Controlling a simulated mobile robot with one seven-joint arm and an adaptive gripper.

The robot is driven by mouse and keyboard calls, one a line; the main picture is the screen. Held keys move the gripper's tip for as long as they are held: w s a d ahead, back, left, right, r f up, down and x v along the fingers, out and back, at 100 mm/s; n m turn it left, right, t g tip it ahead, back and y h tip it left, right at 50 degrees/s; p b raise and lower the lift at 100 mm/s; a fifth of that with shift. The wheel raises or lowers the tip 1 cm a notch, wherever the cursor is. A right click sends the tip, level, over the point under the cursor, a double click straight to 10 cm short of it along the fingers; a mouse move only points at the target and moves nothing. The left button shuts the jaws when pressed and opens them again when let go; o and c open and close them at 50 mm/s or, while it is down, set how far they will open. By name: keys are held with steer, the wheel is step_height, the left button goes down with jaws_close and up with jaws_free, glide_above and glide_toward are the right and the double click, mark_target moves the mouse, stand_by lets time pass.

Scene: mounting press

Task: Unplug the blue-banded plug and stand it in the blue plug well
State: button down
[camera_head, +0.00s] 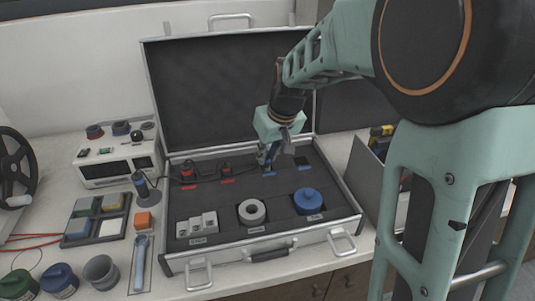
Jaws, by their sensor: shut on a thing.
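My gripper (268,155) points down into the back row of the open case, above a blue label. It is shut on a small blue-and-dark thing, which I take to be the blue-banded plug; the fingers hide most of it. I cannot tell whether its lower end is in the foam or just above it. To the left, two red-banded plugs (188,171) stand behind red labels.
The grey case (355,213) also holds white blocks (197,224), a white ring (252,212) and a blue round part (308,200). A white instrument (117,158) stands left of it. Cups, a tray (74,241) and an orange block (143,222) crowd the bench's left. The raised lid stands behind my gripper.

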steer(key=shift+f, duration=0.3)
steer(key=c, duration=1.2)
jaws_free()
steer(key=shift+c, duration=0.2)
step_height(320, 180, up, 8)
steer(key=p, duration=0.5)
steer(key=shift+f, duration=0.25)
